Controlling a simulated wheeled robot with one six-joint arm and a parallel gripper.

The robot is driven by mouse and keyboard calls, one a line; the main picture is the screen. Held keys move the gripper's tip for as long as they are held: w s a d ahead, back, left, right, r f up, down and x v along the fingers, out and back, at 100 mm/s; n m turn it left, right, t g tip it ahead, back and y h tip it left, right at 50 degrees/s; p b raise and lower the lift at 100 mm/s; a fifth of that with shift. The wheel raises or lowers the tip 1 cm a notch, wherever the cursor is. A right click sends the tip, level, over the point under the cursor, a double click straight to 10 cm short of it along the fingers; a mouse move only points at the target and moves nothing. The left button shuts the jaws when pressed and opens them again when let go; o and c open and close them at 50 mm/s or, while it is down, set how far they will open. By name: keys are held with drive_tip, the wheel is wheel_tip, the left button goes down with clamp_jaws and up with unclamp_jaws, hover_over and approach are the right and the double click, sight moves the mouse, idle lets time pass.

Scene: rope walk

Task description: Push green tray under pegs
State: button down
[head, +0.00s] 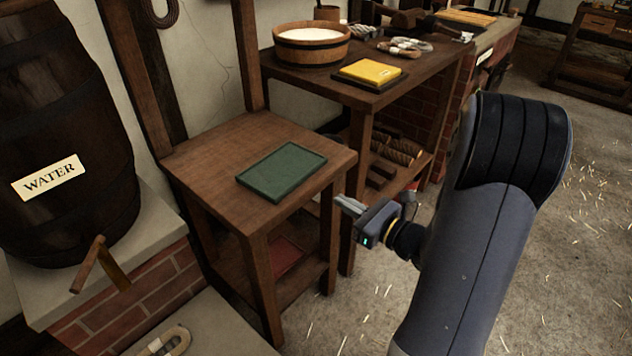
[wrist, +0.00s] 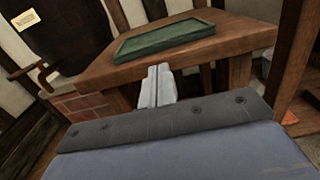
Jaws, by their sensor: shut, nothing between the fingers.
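The green tray (head: 283,171) lies flat on a small wooden table (head: 212,170), close to its front right edge. The tray also shows in the wrist view (wrist: 165,40), on the tabletop beyond my fingers. My gripper (head: 347,205) is shut and empty, just off the table's right side and apart from the tray. In the wrist view its fingertips (wrist: 158,72) are together, below the tray and near the table edge. I cannot make out any pegs in either view.
A barrel marked WATER (head: 70,130) with a wooden tap stands on a brick plinth at left. A workbench (head: 400,95) behind holds a wooden tub (head: 311,45) and a yellow block (head: 370,72). A red tray (head: 284,257) lies on the lower shelf.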

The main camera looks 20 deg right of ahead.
sight(303, 179)
drive_tip(key=b+x, duration=0.1)
drive_tip(key=x, duration=0.9)
drive_tip(key=b+x, duration=0.1)
drive_tip(key=x, duration=0.3)
drive_tip(key=shift+s, duration=0.1)
drive_tip(key=shift+d, duration=0.1)
